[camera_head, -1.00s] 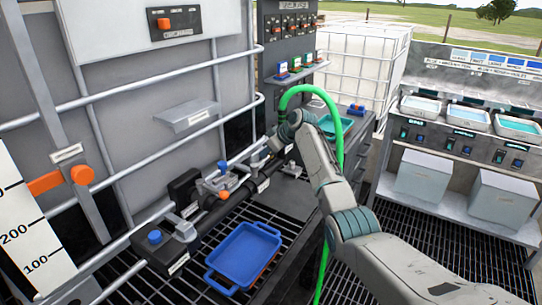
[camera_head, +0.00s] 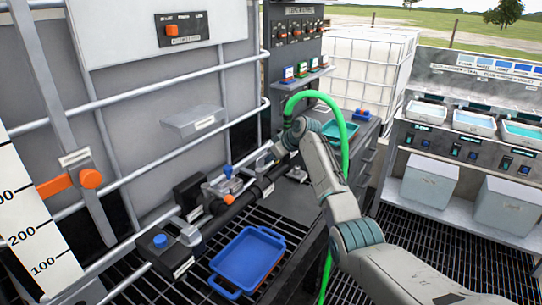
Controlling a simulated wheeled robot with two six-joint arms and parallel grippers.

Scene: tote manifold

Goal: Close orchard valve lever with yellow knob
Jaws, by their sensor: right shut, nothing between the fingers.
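My right arm reaches in from the lower right, and my right gripper (camera_head: 272,158) is at the manifold pipe (camera_head: 248,194), near its far end. The gripper is small and partly hidden by its own wrist; it is shut and empty. I see no yellow knob; the spot at the fingertips is partly covered. I cannot tell whether the fingers touch a lever. A valve with a blue knob (camera_head: 228,171) and an orange part stands on the pipe left of the gripper. Another blue knob (camera_head: 160,241) sits at the pipe's near end. My left gripper is not in view.
A green hose (camera_head: 345,150) arches over my right wrist. A blue tray (camera_head: 247,258) lies on the grating below the pipe. A shelf with bins (camera_head: 430,180) stands at right.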

